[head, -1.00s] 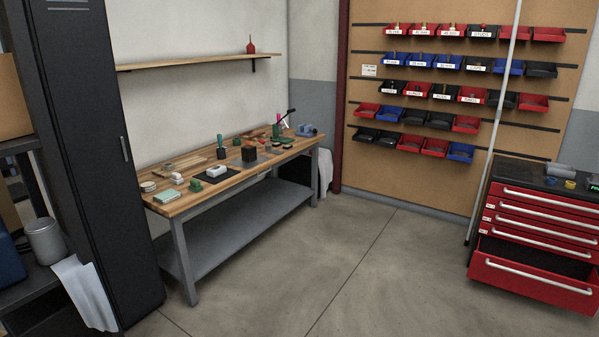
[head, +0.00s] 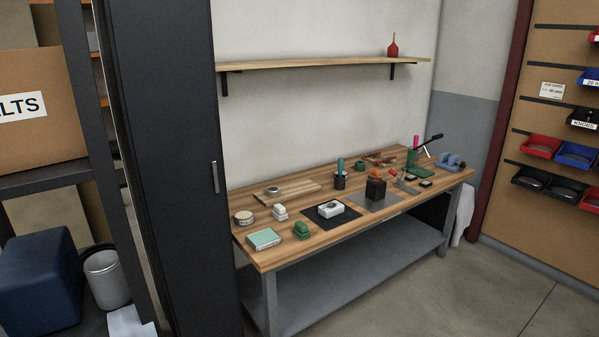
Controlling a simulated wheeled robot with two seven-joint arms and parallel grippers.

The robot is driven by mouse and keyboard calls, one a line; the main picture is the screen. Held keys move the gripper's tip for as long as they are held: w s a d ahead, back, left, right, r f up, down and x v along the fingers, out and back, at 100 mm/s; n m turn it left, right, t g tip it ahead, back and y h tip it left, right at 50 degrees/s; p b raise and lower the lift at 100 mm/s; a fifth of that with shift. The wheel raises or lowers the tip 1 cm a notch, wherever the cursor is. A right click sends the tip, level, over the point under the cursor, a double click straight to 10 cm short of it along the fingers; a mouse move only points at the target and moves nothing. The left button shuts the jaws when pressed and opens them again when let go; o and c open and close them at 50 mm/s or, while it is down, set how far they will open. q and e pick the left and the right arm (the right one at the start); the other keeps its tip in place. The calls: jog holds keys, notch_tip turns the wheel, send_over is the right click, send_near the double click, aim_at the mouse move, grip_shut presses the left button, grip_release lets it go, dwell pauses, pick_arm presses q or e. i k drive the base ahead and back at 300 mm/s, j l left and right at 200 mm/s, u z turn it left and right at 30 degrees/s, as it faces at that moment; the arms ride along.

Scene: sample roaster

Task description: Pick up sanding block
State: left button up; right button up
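Several small items lie on the wooden workbench (head: 262,260), and I cannot tell for certain which is the sanding block. Near the front left are a flat pale-green block (head: 264,238) and a dark green stepped block (head: 302,230) to its right. A white device with a round grey top (head: 331,209) stands on a black mat (head: 312,217). These items stand apart from one another. Neither of my grippers shows in the head view.
A black cabinet (head: 165,160) stands close at the bench's left end. A wall shelf (head: 320,65) hangs above the bench. The floor (head: 480,290) at front right is clear.

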aim_at(374, 172)
jog(key=i+j+z, duration=0.45)
jog(key=i, duration=0.5)
jog(key=i+j+z, duration=0.5)
jog(key=i+j, duration=0.35)
jog(key=i+l, duration=0.2)
jog(key=l, duration=0.25)
jog(key=i+l+u, duration=0.1)
jog(key=l, duration=0.3)
jog(key=i+l, duration=0.3)
jog(key=l, duration=0.15)
jog(key=i+l+u, duration=0.1)
jog(key=l, duration=0.35)
jog(key=i+l, duration=0.25)
jog(key=l, duration=0.2)
jog(key=i+l+u, duration=0.1)
jog(key=l, duration=0.35)
jog(key=i+l, duration=0.2)
jog(key=l, duration=0.3)
jog(key=i+l+u, duration=0.1)
jog(key=l, duration=0.35)
jog(key=i, duration=0.05)
